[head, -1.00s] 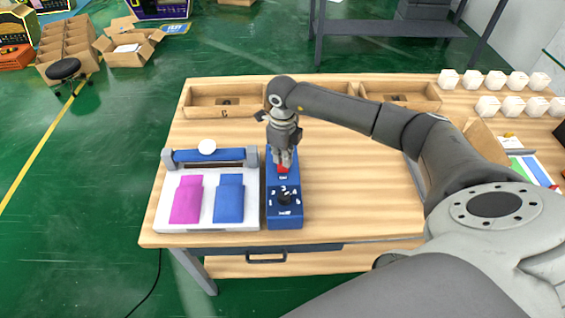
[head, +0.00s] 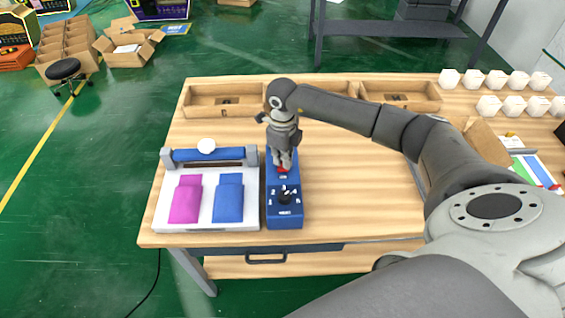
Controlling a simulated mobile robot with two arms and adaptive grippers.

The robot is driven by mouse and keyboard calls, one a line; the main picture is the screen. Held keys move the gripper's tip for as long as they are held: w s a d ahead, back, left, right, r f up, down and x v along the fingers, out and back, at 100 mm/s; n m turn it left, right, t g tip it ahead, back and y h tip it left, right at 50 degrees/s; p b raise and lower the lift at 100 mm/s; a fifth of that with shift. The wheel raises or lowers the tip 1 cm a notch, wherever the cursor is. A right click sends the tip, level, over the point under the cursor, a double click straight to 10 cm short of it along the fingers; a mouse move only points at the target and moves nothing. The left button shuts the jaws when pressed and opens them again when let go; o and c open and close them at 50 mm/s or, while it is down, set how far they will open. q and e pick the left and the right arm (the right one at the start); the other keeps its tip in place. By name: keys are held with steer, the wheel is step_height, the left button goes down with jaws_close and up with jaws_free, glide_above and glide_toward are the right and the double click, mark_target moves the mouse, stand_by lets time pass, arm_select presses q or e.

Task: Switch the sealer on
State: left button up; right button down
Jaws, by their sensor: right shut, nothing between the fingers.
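The sealer's blue control box (head: 285,211) stands on the wooden table, with a black dial (head: 285,197) and printed numbers on its front part. A red button or switch (head: 283,170) is on its rear part, mostly hidden by my gripper. The white and blue sealer bed (head: 209,211) is left of the box, with a round white knob on its bar. My right gripper (head: 284,167) is shut and empty, pointing down with its fingertips at the red switch. They appear to touch it. My left gripper is not in view.
A pink pouch (head: 186,201) and a blue pouch (head: 228,201) lie on the sealer bed. Wooden trays (head: 224,100) line the back edge. Several white hexagonal boxes (head: 489,105) stand at the right. The table middle, right of the control box, is clear.

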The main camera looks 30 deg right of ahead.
steer(key=shift+s+f+b, duration=0.1)
steer(key=shift+f+b, duration=0.5)
steer(key=shift+f, duration=0.2)
steer(key=shift+r, duration=0.15)
steer(key=shift+r+p, duration=0.75)
steer(key=shift+r, duration=0.1)
steer(key=shift+r+p, duration=1.45)
steer(key=shift+r, duration=1.1)
